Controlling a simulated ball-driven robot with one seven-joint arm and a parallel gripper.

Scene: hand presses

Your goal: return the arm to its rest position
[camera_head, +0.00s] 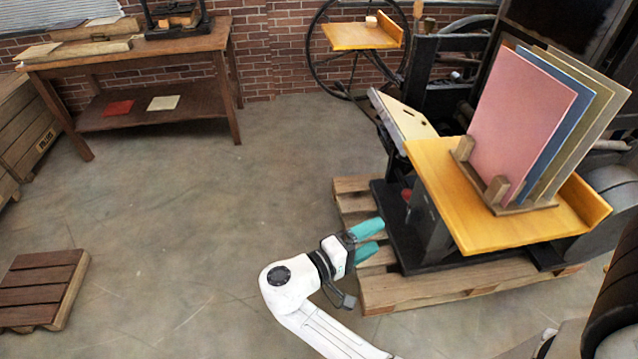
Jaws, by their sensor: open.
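My gripper (368,242) has two teal fingers, spread apart with nothing between them. It is at the end of my white arm (290,286), which reaches up from the bottom of the picture. The fingers point right, toward the black base of the press and above the edge of the wooden pallet (400,294) in the picture. I cannot tell whether they touch anything there.
A yellow shelf (440,178) on the press holds a wooden rack with pink (518,125), blue and tan boards. A wooden table (140,55) stands back left. A slatted pallet (40,288) lies at left. The concrete floor (190,210) between is clear.

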